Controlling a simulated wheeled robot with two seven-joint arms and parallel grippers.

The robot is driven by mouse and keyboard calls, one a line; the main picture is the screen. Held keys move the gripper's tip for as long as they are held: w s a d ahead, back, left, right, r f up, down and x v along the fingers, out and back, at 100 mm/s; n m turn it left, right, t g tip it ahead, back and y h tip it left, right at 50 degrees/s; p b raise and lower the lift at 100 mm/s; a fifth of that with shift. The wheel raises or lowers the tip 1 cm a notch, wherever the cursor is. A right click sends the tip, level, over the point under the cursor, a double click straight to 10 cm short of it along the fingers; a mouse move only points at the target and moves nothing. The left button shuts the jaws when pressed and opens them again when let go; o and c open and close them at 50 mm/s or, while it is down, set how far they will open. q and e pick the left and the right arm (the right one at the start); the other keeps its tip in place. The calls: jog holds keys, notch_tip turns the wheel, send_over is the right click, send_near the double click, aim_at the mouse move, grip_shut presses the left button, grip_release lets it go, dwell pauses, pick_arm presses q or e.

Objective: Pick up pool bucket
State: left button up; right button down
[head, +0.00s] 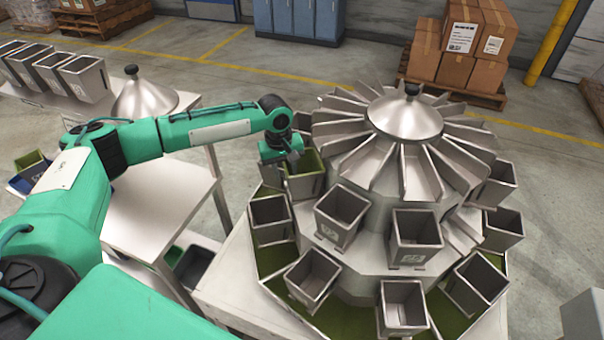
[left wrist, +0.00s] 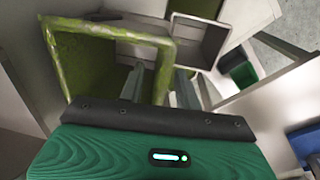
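The bucket at my left gripper (head: 292,160) has a green, grimy inside and rim; I take it as the pool bucket (head: 306,186). It sits on the left side of the round weigher, behind a plain metal bucket. In the left wrist view the same green bucket (left wrist: 85,28) is large at upper left. My left gripper (left wrist: 160,88) is at its rim, with one finger inside the bucket and the other outside. The fingers stand apart with the wall between them, and a gap seems to show. My right gripper is in neither view.
The weigher's metal cone (head: 405,117) and radial chutes rise right of the gripper. Several plain buckets (head: 415,236) ring it closely. A white table (head: 150,215) lies under my left arm. Green and dark bins (head: 193,266) sit low between table and weigher.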

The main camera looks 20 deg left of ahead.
pick_arm(q)
jog(key=shift+f+p, duration=0.2)
jog(key=shift+p, duration=0.15)
dwell(0.4)
grip_shut()
